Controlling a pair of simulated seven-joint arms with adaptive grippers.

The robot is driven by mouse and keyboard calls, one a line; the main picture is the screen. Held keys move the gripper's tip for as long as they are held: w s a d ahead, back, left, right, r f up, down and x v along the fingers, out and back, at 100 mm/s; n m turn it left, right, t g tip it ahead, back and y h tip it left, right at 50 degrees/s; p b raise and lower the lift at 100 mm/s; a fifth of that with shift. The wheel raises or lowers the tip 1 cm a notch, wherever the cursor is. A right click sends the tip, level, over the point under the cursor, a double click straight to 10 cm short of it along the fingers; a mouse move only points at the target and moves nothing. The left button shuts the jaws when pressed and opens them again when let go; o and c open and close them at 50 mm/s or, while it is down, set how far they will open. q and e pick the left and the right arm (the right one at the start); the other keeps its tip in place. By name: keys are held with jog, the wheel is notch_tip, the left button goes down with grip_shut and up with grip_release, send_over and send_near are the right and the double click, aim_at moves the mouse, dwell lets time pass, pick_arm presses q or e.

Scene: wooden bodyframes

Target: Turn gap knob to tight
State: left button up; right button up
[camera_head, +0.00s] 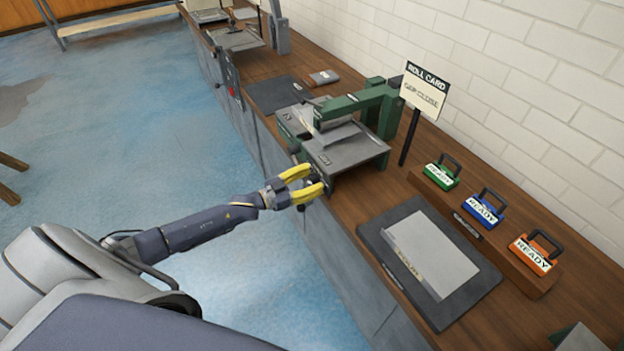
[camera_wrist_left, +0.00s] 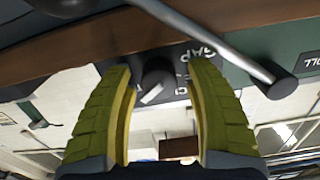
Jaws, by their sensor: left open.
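The gap knob (camera_wrist_left: 157,82) is a dark round knob with a white pointer mark, on a dark plate lettered GAP in the left wrist view. The plate's other lettering is partly hidden. My left gripper (camera_head: 306,184) has yellow fingers and is at the front of the green and grey machine (camera_head: 345,145), by the bench edge. In the left wrist view the open left gripper (camera_wrist_left: 162,100) has one finger on each side of the knob, with gaps visible between fingers and knob. A sign (camera_head: 424,88) reading ROLL CARD and GAP CLOSE stands behind the machine. My right gripper is not in view.
A grey crank rod with a dark end (camera_wrist_left: 275,82) crosses close to the knob. On the bench, a dark mat (camera_head: 375,237) carries a grey slab (camera_head: 432,254). Green (camera_head: 443,171), blue (camera_head: 484,207) and orange (camera_head: 535,254) READY tags stand on a wooden block.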

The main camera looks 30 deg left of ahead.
pick_arm(q)
jog(key=v, duration=1.2)
jog(key=shift+s, duration=0.1)
dwell(0.4)
